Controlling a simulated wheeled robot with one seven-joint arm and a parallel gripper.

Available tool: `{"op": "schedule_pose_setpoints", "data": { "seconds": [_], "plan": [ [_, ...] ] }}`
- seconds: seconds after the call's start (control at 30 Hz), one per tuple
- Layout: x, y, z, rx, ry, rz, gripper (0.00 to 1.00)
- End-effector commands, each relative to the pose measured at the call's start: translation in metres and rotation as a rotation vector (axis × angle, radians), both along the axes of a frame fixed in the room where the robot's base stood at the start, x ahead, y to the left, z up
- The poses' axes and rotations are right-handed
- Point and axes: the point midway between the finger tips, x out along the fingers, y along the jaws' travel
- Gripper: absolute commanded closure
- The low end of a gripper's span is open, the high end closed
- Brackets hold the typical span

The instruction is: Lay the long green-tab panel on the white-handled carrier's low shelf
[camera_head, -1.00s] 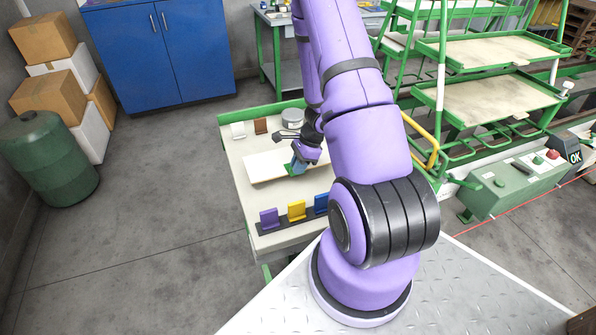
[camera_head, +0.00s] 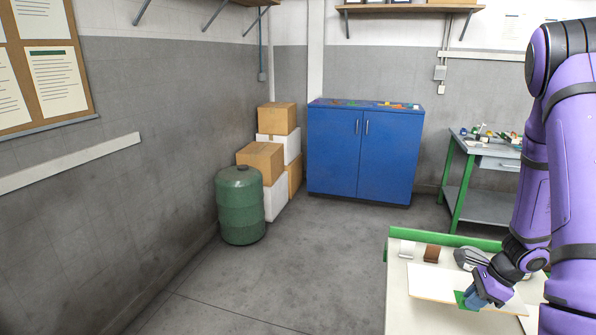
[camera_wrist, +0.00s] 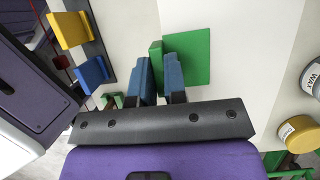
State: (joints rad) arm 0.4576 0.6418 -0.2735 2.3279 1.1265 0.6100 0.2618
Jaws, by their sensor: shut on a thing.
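The long white panel (camera_head: 425,280) lies at or just above the top of the green-edged table in the head view; any gap under it is too small to tell. Its green tab (camera_head: 460,299) shows beside my gripper (camera_head: 472,300). In the wrist view the panel (camera_wrist: 240,45) carries a green square (camera_wrist: 190,57) with an upright green tab (camera_wrist: 156,62). My gripper (camera_wrist: 160,78) has its two blue fingers on either side of this tab, shut on it. The white-handled carrier is not identifiable in the current views.
Yellow (camera_wrist: 70,30) and blue (camera_wrist: 92,72) pieces stand nearby. A green drum (camera_head: 240,205), boxes and a blue cabinet (camera_head: 362,150) stand beyond open floor.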

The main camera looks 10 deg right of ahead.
Motion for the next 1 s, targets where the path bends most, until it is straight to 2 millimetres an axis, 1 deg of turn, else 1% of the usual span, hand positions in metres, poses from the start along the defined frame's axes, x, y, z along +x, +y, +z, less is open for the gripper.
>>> {"op": "schedule_pose_setpoints", "data": {
  "seconds": [0.33, 0.53, 0.87, 1.0],
  "plan": [
    [0.001, 0.000, 0.046, -0.003, -0.004, 0.002, 1.00],
    [0.001, 0.000, 0.068, -0.003, -0.003, 0.003, 1.00],
    [0.043, 0.035, 0.048, -0.024, -0.002, 0.428, 1.00],
    [0.066, 0.059, 0.037, -0.031, -0.005, 0.682, 1.00]
  ]
}}
